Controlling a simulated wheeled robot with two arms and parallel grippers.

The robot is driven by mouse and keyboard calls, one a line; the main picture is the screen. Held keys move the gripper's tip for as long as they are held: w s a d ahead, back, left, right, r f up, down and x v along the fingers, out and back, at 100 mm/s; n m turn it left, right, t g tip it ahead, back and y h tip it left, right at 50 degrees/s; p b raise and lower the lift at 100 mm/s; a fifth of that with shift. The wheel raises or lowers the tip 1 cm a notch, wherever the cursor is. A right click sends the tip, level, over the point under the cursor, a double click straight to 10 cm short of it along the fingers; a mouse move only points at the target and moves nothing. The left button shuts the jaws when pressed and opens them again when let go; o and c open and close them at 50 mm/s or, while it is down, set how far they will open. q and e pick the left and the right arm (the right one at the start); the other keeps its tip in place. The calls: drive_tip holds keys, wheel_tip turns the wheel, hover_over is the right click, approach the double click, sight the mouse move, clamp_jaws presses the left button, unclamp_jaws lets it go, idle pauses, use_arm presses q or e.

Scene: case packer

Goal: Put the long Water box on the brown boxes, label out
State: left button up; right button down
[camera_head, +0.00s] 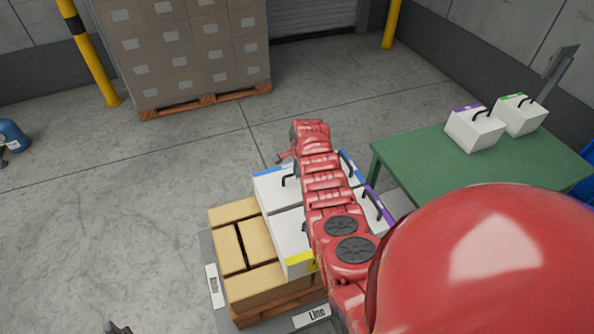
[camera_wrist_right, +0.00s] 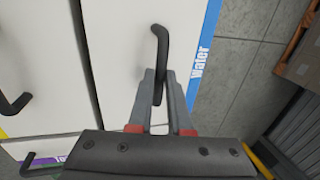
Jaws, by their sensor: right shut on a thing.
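The long Water box (camera_wrist_right: 125,50) is white with a blue strip lettered "Water" along its edge. In the head view a white box with a blue strip (camera_head: 268,184), apparently this one, stands at the far side of the group, partly behind my red right arm. My right gripper (camera_wrist_right: 165,85) is shut on its black handle (camera_wrist_right: 160,45). In the head view the arm mostly hides that grip. The brown boxes (camera_head: 240,240) lie left of the white ones, low on a pallet. A dark tip, apparently my left gripper (camera_head: 118,328), shows at the bottom edge; its jaws are unclear.
White boxes with yellow (camera_head: 293,232) and purple (camera_head: 377,210) labels stand close by. A green table (camera_head: 430,175) at right bears two white handled boxes (camera_head: 474,132). A tall stack of brown cartons (camera_head: 185,50) stands behind.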

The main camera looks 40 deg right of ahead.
drive_tip(key=shift+w+f, duration=0.1)
drive_tip(key=shift+f, duration=0.05)
drive_tip(key=c, duration=0.8)
unclamp_jaws()
drive_tip(key=shift+o, duration=0.2)
drive_tip(key=shift+s+r, duration=0.3)
drive_tip(key=shift+r, duration=0.2)
drive_tip(key=v, duration=1.6)
drive_tip(key=shift+r+p, duration=0.25)
drive_tip(key=shift+p, duration=0.1)
